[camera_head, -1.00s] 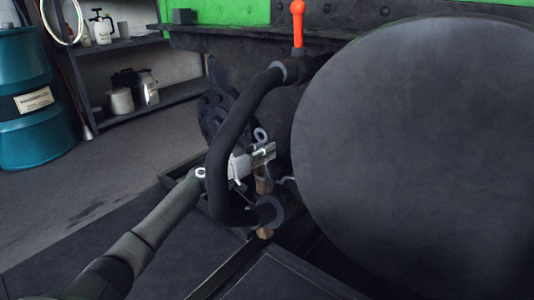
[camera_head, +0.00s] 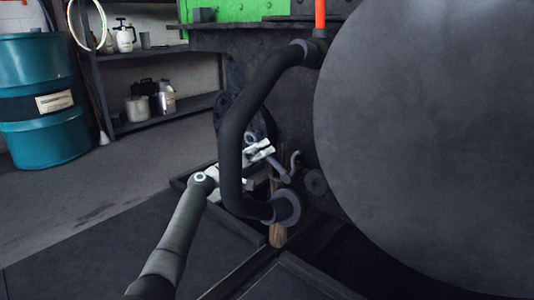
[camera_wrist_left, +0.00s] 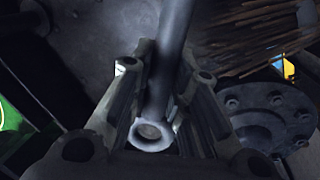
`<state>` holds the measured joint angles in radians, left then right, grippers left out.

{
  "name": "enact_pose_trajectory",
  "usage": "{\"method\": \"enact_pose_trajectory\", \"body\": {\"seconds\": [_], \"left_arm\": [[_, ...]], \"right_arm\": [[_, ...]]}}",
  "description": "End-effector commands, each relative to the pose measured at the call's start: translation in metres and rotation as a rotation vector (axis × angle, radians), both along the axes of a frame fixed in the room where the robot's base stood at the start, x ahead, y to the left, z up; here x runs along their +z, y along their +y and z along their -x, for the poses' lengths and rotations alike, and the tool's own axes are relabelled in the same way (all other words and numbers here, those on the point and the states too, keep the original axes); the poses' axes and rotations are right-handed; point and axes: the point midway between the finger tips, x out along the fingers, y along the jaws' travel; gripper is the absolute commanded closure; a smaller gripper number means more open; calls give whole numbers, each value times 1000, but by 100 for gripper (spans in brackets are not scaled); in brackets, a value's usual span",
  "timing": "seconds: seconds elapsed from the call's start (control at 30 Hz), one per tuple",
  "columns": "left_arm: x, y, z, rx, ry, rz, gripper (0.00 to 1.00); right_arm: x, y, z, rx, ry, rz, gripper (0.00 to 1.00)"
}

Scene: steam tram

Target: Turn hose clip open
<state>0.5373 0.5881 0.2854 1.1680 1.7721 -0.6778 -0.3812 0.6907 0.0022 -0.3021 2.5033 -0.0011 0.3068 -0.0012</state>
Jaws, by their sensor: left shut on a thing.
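A thick black hose (camera_head: 232,145) bends down from the dark machine to a flanged lower end (camera_head: 286,207). Behind it is the grey hose clip (camera_head: 284,173), a rod with a ring-shaped end. My left gripper (camera_head: 262,150) reaches in from the left behind the hose, which hides part of it. It is shut on the clip's rod. In the left wrist view the rod (camera_wrist_left: 168,60) runs between the fingers, with its ring end (camera_wrist_left: 151,133) near the camera. My right gripper is not in view.
A large dark round drum (camera_head: 425,140) fills the right side. A small hook (camera_head: 295,160) and a wooden handle (camera_head: 277,235) are close to the gripper. A blue barrel (camera_head: 42,105) and a shelf (camera_head: 165,115) stand at the back left. The floor between is clear.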

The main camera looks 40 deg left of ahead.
Motion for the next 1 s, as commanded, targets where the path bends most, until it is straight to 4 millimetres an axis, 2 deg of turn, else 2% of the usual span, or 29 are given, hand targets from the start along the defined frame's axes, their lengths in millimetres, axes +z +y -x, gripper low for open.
{"method": "enact_pose_trajectory", "body": {"seconds": [0.03, 0.3, 0.8, 0.83, 1.0], "left_arm": [[-5, 0, -1, -3, 4, 27, 100], [-12, 5, -1, -5, 11, 108, 100], [-14, 5, -1, -6, 14, 130, 100], [-14, 5, -1, -6, 14, 130, 80], [-13, 6, -1, -4, 12, 126, 60]], "right_arm": [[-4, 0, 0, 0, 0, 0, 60], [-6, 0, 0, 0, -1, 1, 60], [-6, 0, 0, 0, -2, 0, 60], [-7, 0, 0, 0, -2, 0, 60], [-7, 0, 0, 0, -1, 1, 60]]}}
